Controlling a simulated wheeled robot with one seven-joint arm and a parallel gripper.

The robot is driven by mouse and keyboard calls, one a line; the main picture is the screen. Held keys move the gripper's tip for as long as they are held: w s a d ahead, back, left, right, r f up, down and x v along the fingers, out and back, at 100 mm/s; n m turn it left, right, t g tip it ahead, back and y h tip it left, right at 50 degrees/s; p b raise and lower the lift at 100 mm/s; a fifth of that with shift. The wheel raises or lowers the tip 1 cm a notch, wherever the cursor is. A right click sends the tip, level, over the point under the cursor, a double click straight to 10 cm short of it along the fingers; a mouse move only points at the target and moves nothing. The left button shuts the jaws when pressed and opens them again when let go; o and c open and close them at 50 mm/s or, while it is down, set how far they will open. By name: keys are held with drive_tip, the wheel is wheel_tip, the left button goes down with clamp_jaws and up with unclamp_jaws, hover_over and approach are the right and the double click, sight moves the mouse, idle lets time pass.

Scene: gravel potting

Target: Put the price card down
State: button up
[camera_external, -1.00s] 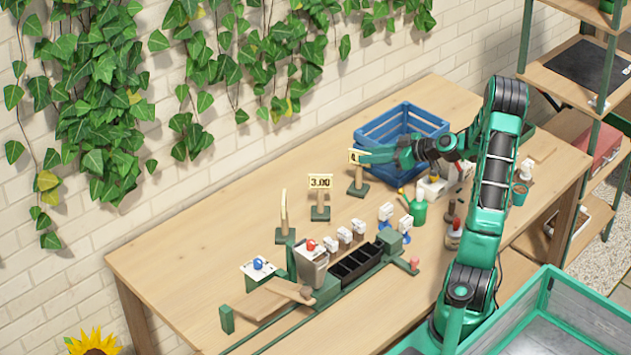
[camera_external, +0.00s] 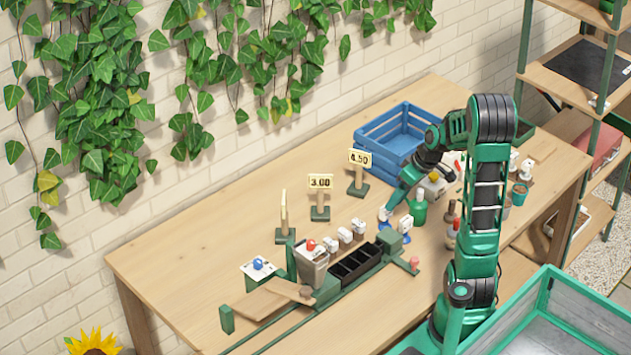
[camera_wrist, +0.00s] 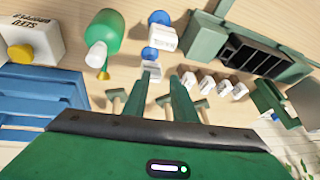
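The 4.50 price card (camera_external: 359,158) stands upright on its wooden post and green foot, in front of the blue crate, with nothing touching it. The 3.00 card (camera_external: 320,182) stands to its left, and a third card (camera_external: 284,212) shows nearly edge-on farther left. My gripper (camera_external: 389,208) points down over the bench, to the right of and nearer than the 4.50 card, close to a small blue item with a white tag. The green card feet show partly behind the fingers.
The blue crate (camera_external: 380,140) stands behind the cards. A green bottle (camera_external: 418,208) and white-tagged blue items (camera_wrist: 162,38) are close to my gripper. A black tray (camera_external: 355,264) in a green frame lies ahead.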

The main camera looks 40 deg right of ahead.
drive_tip(key=s+a+r+m+g+h, duration=0.1)
drive_tip(key=s+m, duration=0.3)
drive_tip(key=s, duration=0.6)
drive_tip(key=s+a+r+m+g+h, duration=0.1)
drive_tip(key=s+a+r+m+g, duration=0.1)
drive_tip(key=s, duration=0.9)
drive_tip(key=shift+s+a+r+m+g, duration=0.15)
drive_tip(key=shift+s+r+m+g, duration=0.15)
drive_tip(key=shift+r+m+g, duration=0.55)
drive_tip(key=shift+f+t, duration=0.25)
